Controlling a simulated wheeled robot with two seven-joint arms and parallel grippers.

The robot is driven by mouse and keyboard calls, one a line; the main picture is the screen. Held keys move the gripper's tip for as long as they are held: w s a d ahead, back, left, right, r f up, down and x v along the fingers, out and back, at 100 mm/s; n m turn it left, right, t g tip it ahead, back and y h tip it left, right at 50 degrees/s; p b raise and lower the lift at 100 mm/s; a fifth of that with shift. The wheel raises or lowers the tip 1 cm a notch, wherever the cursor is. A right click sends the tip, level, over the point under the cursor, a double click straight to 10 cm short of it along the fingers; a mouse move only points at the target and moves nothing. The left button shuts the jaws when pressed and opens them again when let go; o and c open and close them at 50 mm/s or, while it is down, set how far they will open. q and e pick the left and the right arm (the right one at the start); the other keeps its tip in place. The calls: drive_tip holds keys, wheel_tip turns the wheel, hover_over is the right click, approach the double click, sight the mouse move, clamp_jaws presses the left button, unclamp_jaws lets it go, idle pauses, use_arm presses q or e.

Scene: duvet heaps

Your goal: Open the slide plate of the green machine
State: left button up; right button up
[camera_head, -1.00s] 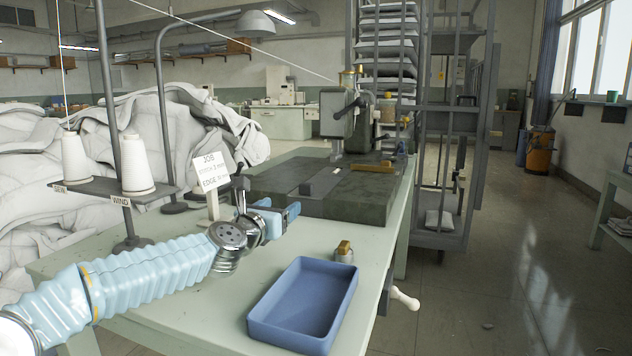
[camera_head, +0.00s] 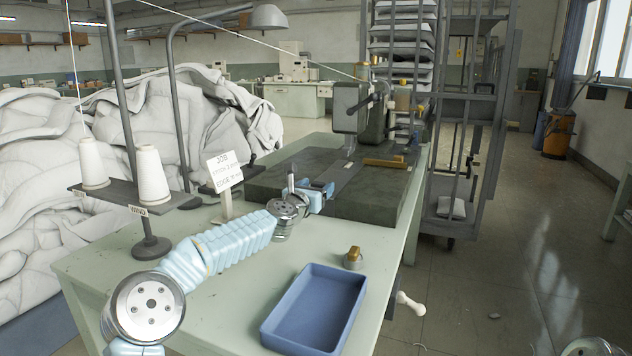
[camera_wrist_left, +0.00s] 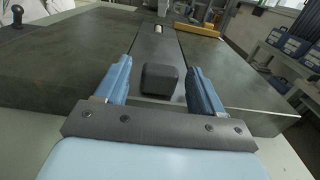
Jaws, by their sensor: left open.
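The green machine (camera_head: 262,186) has a wide flat bed on the table, with its dark upright head (camera_head: 347,108) at the far end. The grey slide plate (camera_head: 349,176) is a long strip set in the bed; it also shows in the left wrist view (camera_wrist_left: 152,48). A dark block-like knob (camera_wrist_left: 160,79) stands on the plate's near end. My left gripper (camera_head: 324,194) is at the bed's near edge. In the left wrist view its open blue fingers (camera_wrist_left: 160,84) stand on either side of the knob, with gaps visible. My right gripper is not seen.
A blue tray (camera_head: 275,338) and a small brass-topped piece (camera_head: 353,258) lie on the near table. A job card (camera_head: 224,171) and a thread stand with white cones (camera_head: 154,179) are left of my arm. White duvets (camera_head: 40,190) heap at left. A rack (camera_head: 470,130) stands behind.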

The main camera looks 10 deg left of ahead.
use_arm(q)
drive_tip(key=shift+w, duration=0.1)
clamp_jaws()
drive_tip(key=s+b, duration=0.2)
drive_tip(key=b, duration=0.1)
drive_tip(key=s+f+b, duration=0.1)
drive_tip(key=b, duration=0.1)
drive_tip(key=shift+s+a, duration=0.3)
drive_tip(key=shift+a, duration=0.1)
drive_tip(key=s+b, duration=0.1)
drive_tip(key=s, duration=0.1)
drive_tip(key=s+b, duration=0.2)
drive_tip(key=s+a+b, duration=0.1)
drive_tip(key=shift+s+r+b, duration=0.3)
drive_tip(key=shift+s+b, duration=0.05)
drive_tip(key=shift+s, duration=0.05)
drive_tip(key=shift+s+r, duration=0.2)
drive_tip(key=shift+s, duration=0.1)
unclamp_jaws()
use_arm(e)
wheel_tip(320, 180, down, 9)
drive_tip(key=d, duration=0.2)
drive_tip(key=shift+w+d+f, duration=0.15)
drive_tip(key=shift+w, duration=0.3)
use_arm(q)
drive_tip(key=shift+a, duration=0.1)
